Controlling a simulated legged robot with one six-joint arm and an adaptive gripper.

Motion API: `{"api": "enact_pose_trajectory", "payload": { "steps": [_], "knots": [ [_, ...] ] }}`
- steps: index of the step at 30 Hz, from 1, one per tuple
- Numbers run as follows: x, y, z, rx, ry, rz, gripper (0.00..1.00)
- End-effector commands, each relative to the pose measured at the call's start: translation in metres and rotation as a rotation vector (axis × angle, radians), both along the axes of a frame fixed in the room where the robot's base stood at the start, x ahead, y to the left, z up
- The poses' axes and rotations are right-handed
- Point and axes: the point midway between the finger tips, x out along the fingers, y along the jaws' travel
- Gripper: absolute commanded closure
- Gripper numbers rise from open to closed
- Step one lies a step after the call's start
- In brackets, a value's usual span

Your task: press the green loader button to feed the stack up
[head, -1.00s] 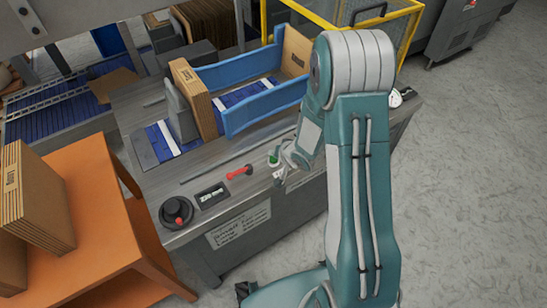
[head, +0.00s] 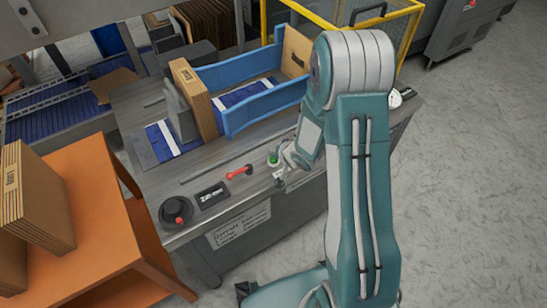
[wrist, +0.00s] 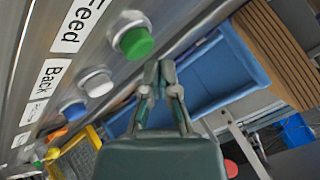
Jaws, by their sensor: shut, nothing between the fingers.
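The green loader button (wrist: 137,42) sits in a pale collar on the grey panel, beside the "Feed" label (wrist: 82,22), in the wrist view. It also shows in the head view as a small green spot (head: 273,159) on the machine's front ledge. My gripper (wrist: 160,68) is shut and empty. In the wrist view its fingertips appear just right of and below the green button; I see no clear contact. In the head view my arm partly hides the gripper beside the button. The stack of brown cardboard blanks (head: 199,97) stands upright at the blue guide rails (head: 238,115).
A white button (wrist: 97,83) by the "Back" label and a blue button (wrist: 74,112) line the same panel. A red handle (head: 239,172) and black dial (head: 176,211) lie left along the ledge. An orange table (head: 95,215) holds more cardboard. Floor at right is clear.

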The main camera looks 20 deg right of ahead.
Motion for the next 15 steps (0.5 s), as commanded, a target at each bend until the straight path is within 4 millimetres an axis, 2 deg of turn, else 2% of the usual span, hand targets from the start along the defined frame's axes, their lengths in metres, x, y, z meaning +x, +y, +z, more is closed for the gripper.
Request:
{"api": "enact_pose_trajectory", "payload": {
  "steps": [6, 15],
  "knots": [
    [-0.0008, -0.0004, -0.0067, 0.000, 0.002, -0.001, 1.00],
    [-0.0007, -0.0004, -0.0065, 0.001, 0.000, -0.001, 1.00]
  ]
}}
